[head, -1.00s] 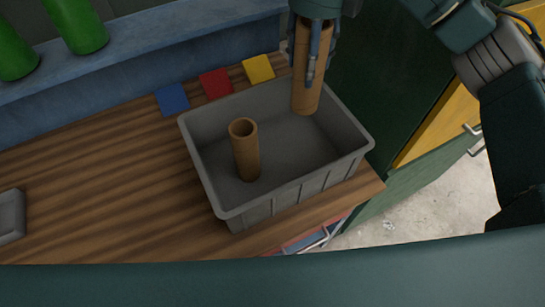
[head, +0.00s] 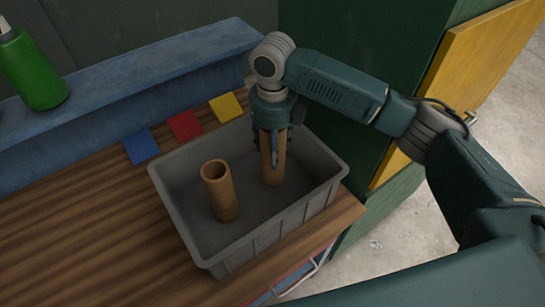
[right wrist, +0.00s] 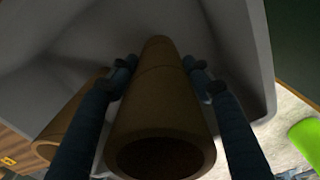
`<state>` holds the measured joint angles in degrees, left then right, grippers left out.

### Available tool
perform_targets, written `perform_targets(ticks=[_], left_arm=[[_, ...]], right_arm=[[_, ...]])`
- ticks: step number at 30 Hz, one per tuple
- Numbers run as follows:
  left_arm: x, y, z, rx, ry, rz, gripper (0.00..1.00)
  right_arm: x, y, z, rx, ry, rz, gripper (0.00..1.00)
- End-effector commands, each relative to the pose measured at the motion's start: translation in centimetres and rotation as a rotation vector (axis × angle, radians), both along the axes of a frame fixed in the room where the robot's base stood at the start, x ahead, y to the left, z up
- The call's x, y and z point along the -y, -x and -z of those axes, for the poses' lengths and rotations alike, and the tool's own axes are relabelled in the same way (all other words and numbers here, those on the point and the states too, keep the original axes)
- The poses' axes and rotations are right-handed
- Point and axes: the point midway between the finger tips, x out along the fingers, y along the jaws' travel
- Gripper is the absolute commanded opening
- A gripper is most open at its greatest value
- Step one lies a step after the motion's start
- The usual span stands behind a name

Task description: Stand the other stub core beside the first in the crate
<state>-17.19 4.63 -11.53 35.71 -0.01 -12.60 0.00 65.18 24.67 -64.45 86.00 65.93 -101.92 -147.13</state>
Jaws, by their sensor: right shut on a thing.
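The grey crate (head: 280,226) stands on the wooden worktop. The first stub core (head: 222,192), a brown hollow tube, stands upright in its left part; it also shows at the left of the right wrist view (right wrist: 72,122). My right gripper (head: 273,158) points down into the crate, shut on the other stub core (head: 271,174). That core is upright, to the right of the first with a gap between them. In the right wrist view the held core (right wrist: 160,95) lies between the two fingers. I cannot tell whether its lower end touches the crate floor. My left gripper is not in view.
Blue (head: 141,147), red (head: 185,125) and yellow (head: 226,107) squares lie behind the crate. A green bottle (head: 35,75) stands on the blue ledge (head: 110,100). A dark green cabinet with a yellow panel (head: 470,80) is at the right. The worktop left of the crate is clear.

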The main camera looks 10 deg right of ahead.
Motion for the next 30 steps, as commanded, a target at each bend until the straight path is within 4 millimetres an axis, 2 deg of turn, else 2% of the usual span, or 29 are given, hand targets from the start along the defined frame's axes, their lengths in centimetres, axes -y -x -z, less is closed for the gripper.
perform_targets(ticks=[5,13,24,25,27,30], left_arm=[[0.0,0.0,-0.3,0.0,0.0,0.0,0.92],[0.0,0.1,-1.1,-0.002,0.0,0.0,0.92],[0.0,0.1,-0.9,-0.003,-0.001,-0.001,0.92],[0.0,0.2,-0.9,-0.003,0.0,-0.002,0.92],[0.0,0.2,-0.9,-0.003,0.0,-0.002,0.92],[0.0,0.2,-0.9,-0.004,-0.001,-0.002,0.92]], right_arm=[[0.0,0.0,1.1,0.0,0.0,0.0,0.17],[0.0,0.0,4.6,0.0,0.0,0.0,0.17],[0.0,0.0,5.2,0.001,0.0,-0.001,0.17],[0.0,0.0,5.2,0.001,0.0,-0.001,0.56],[0.0,0.0,5.1,0.001,0.0,-0.001,0.69],[0.0,0.0,5.1,0.001,0.0,-0.001,0.69]])
